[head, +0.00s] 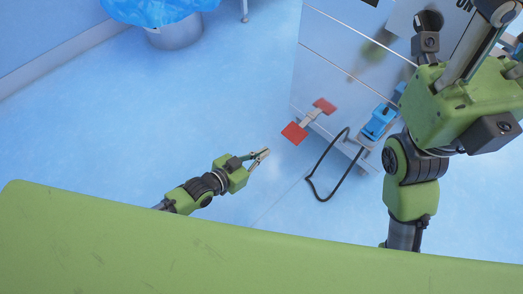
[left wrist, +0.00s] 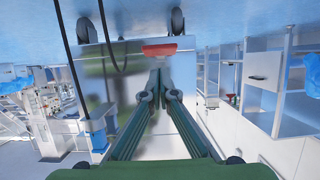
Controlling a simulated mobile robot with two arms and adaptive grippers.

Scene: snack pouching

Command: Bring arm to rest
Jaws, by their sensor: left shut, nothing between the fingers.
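My left gripper (head: 262,157) is in the middle of the head view, low over the blue floor, with its arm coming in from the left behind my green body. Its fingers are shut and empty. In the left wrist view the left gripper's fingers (left wrist: 160,76) meet at the tips. My right arm stands raised at the right of the head view. Grey finger-like links of my right gripper (head: 478,45) show near the top right, but its fingertips are not clear.
A metal machine cabinet (head: 335,65) stands right of the left gripper. Red foot pedals (head: 294,133) stick out at its base, near the fingertips. A black cable (head: 322,195) loops beside it. A metal bin with a blue liner (head: 172,36) stands at the back left. Open floor lies between.

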